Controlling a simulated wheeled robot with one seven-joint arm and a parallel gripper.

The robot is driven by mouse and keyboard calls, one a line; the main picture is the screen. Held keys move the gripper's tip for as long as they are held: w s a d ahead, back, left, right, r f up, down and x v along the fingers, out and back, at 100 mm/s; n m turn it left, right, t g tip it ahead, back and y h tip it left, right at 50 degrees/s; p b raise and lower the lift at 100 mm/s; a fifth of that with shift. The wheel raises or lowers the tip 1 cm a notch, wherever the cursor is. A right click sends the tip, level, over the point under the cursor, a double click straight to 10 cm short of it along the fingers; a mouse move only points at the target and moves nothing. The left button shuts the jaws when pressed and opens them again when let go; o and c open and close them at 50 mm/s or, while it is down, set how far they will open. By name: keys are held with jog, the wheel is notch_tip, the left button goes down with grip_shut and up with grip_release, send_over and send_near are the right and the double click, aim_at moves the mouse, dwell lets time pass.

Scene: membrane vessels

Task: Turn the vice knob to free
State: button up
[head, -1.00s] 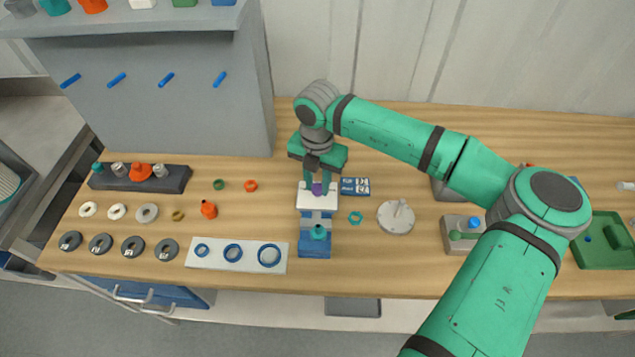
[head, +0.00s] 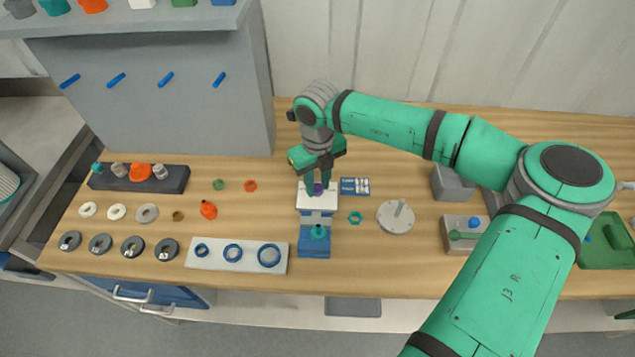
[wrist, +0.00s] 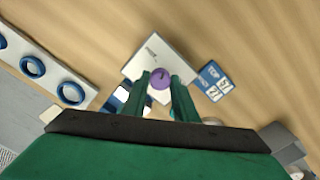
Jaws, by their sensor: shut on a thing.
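The vice stands on the table in the head view, with a white top plate (head: 309,203) and a blue base (head: 314,244). A purple knob (head: 318,189) sits on the white plate; in the wrist view the knob (wrist: 160,79) shows a mark on its top. My gripper (head: 318,186) points down over the plate and is shut on the purple knob, one green finger on each side. The white plate (wrist: 152,55) carries small dark lettering, too small to read. A teal vessel part (head: 319,232) stands on the blue base in front of the plate.
A blue label card (head: 354,186) lies right of the vice. A teal nut (head: 355,217) and a grey disc with a post (head: 396,216) lie further right. A white plate with blue rings (head: 237,256) lies left. A grey shelf unit (head: 160,110) stands behind left.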

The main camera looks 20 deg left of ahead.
aim_at(318, 188)
jog(key=n, duration=0.4)
jog(key=shift+n, duration=1.7)
jog(key=shift+d, duration=0.1)
jog(key=o, duration=1.1)
jog(key=shift+c, duration=0.2)
notch_tip(318, 188, up, 11)
